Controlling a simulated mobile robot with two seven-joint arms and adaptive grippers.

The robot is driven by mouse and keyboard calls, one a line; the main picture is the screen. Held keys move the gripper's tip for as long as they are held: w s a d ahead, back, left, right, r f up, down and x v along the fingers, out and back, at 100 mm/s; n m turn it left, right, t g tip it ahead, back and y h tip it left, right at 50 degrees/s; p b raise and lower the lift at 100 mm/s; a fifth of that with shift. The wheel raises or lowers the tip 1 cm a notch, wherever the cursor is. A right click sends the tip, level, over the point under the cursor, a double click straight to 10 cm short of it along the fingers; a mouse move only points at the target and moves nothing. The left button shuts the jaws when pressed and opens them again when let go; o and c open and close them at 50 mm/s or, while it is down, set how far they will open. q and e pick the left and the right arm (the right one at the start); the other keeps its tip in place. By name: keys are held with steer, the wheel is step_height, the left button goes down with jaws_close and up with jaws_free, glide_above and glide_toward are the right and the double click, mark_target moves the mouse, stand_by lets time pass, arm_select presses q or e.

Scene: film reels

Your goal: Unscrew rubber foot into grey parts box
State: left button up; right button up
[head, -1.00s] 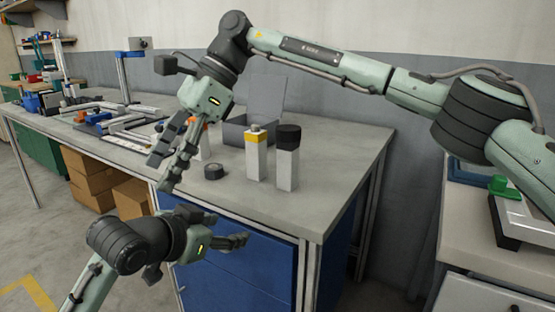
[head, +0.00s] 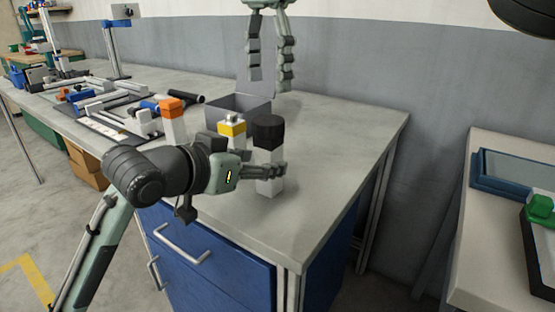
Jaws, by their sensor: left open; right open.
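A white post (head: 270,188) with a black cap (head: 268,132), likely the rubber foot, stands upright near the table's front edge. My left gripper (head: 282,172) is open and level at the post's lower part, its fingers crossing in front of it. I cannot tell whether the far finger is behind the post.
A yellow-topped post (head: 232,128) stands just left of the black-capped one. An orange-topped post (head: 172,108) is farther left. Metal frames and tools (head: 100,105) crowd the table's left. The tabletop (head: 345,140) right of the posts is clear.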

mark_target(279, 160)
arm_select(q)
steer(key=x, duration=0.7)
steer(key=shift+w+d, duration=0.15)
jaws_close()
stand_by(0.3)
stand_by(0.4)
